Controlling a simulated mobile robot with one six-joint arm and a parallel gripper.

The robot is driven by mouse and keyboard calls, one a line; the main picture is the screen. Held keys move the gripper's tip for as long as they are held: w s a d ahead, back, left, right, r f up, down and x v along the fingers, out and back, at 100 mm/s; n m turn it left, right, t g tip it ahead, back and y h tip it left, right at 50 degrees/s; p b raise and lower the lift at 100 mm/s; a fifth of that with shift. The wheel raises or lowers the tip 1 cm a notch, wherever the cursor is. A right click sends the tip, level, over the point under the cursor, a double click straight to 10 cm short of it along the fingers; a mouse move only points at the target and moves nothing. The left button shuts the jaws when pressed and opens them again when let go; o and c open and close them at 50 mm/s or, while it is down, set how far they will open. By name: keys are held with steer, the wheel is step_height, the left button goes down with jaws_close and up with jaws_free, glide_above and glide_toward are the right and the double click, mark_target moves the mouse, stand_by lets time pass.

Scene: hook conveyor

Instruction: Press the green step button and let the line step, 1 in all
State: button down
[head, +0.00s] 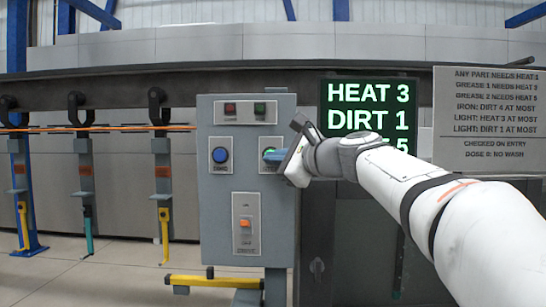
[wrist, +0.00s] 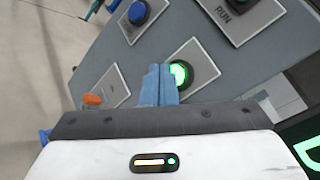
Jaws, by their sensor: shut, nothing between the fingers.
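The green step button (wrist: 180,73) is lit on its light plate in the wrist view. In the head view my gripper covers it, and only part of its plate shows. My gripper (head: 272,155) is at the right side of the grey control box (head: 222,250), in front of that plate. Its blue fingers (wrist: 160,72) are shut together and empty. In the wrist view the fingertips overlap the button's left edge. I cannot tell whether they touch it.
The box also has a blue button (head: 220,155), an orange switch (head: 245,224) and small lamps on top. A display (head: 367,105) reads HEAT 3, DIRT 1, with a third line partly hidden. A rules sign (head: 488,120) is at right. Hooks with hanging parts (head: 86,180) are at left.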

steer(key=shift+w, duration=0.2)
steer(key=shift+w, duration=0.25)
